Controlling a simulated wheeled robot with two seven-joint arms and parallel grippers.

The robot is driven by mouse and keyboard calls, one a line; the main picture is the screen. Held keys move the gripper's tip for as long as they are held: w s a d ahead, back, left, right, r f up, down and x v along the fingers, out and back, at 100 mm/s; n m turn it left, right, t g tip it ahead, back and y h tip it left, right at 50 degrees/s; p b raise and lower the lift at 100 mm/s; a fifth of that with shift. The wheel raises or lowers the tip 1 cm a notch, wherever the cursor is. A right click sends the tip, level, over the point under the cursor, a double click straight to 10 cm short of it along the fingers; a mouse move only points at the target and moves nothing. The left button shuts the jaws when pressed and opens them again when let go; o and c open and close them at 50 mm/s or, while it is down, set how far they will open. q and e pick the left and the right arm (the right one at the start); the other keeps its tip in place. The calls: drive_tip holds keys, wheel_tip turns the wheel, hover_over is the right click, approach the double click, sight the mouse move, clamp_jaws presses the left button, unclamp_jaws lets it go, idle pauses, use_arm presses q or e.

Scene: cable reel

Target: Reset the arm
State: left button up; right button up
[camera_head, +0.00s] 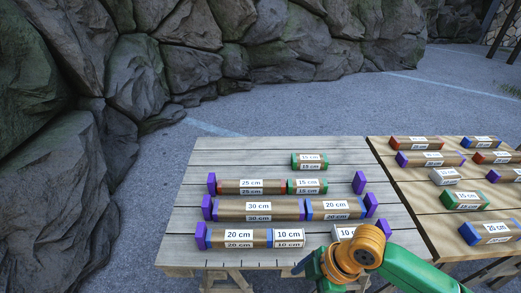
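My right arm enters from the lower right, green with an orange joint, over the front right of the grey plank table (340,150). Its end is a dark part (303,265) at the table's front edge; finger opening is unclear. My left arm is out of view. Labelled blocks lie between purple end pieces: the back row has a 25 cm block (251,186) and a 15 cm block (307,186), the middle row a 30 cm block (259,208) and a 20 cm block (336,208), the front row a 20 cm block (237,237) and a 10 cm block (289,238).
A white-labelled block (343,232) is partly hidden by my arm. A loose green-ended 15 cm block (310,161) lies behind the rows. A lighter wooden table (415,215) adjoins on the right, holding several blocks. Rocks (70,180) stand at the left and back.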

drive_tip(key=s+d+f+m+t+h, duration=0.4)
drive_tip(key=s+d+m, duration=0.35)
drive_tip(key=m, duration=0.85)
wheel_tip(320, 180, down, 12)
drive_tip(key=g+p, duration=0.2)
drive_tip(key=p, duration=0.3)
use_arm(q)
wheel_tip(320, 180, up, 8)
drive_tip(key=p, duration=0.3)
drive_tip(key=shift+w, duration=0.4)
use_arm(e)
drive_tip(key=s+d+f, duration=0.1)
drive_tip(key=s+f, duration=0.2)
drive_tip(key=s, duration=0.3)
drive_tip(key=s+d+f+g, duration=0.1)
drive_tip(key=s+f, duration=0.3)
drive_tip(key=s, duration=0.3)
drive_tip(key=shift+s+d+h, duration=0.15)
drive_tip(key=shift+d+h, duration=0.05)
drive_tip(key=shift+h, duration=0.1)
